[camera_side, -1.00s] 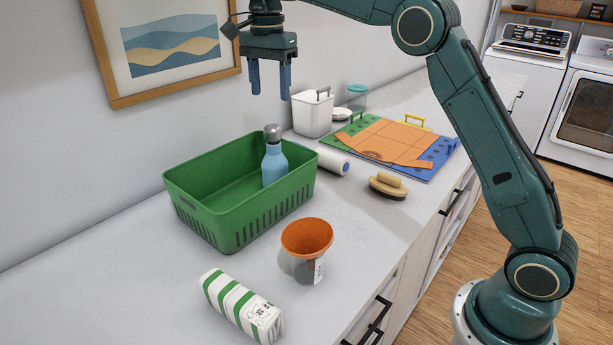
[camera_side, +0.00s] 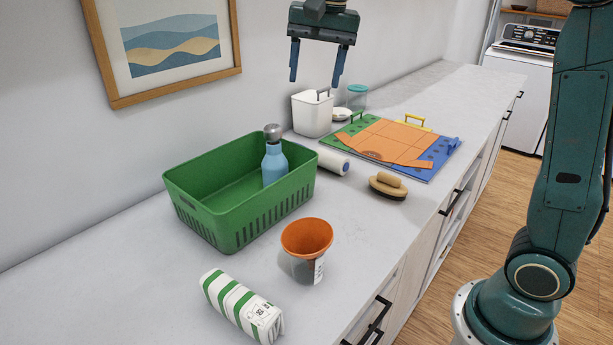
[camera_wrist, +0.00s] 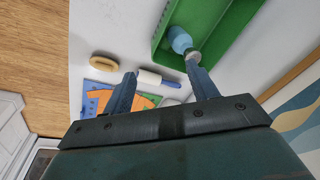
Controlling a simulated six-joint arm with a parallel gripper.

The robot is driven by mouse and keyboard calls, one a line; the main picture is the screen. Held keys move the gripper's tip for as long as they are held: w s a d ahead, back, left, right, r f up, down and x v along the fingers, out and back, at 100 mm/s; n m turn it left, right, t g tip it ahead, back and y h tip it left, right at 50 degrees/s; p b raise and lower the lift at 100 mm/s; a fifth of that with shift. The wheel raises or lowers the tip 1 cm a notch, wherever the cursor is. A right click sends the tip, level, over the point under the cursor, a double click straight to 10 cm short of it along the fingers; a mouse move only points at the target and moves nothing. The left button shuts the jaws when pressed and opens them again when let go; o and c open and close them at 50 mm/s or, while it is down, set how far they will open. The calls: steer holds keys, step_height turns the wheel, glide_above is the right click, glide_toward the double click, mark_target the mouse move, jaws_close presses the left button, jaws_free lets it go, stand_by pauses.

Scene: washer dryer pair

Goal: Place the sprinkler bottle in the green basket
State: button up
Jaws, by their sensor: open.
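The sprinkler bottle (camera_side: 274,162), light blue with a grey cap, stands upright inside the green basket (camera_side: 240,215), near its far right corner. In the wrist view the bottle (camera_wrist: 180,40) shows inside the green basket (camera_wrist: 218,52), and one of my fingers lies just below its cap in the picture. My gripper (camera_side: 315,80) is open and empty, raised well above the counter, to the right of the basket and above the white bin. Its fingers (camera_wrist: 162,82) are spread apart in the wrist view.
An orange-topped cup (camera_side: 306,240) and a green-striped pack (camera_side: 242,306) are in front of the basket. A lint roller (camera_side: 333,162), wooden brush (camera_side: 388,186), white bin (camera_side: 312,115) and folding board (camera_side: 440,152) lie to the right. The counter's near left is clear.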

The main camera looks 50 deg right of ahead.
steer(key=s+f+n+t, duration=0.1)
steer(key=s+f+n, duration=0.4)
steer(key=s, duration=0.7)
steer(key=s+f+n+t, duration=0.2)
steer(key=s+f+n, duration=0.3)
steer(key=s, duration=0.7)
steer(key=shift+a+f+t, duration=0.2)
steer(key=shift+f+t, duration=0.1)
steer(key=shift+f, duration=0.05)
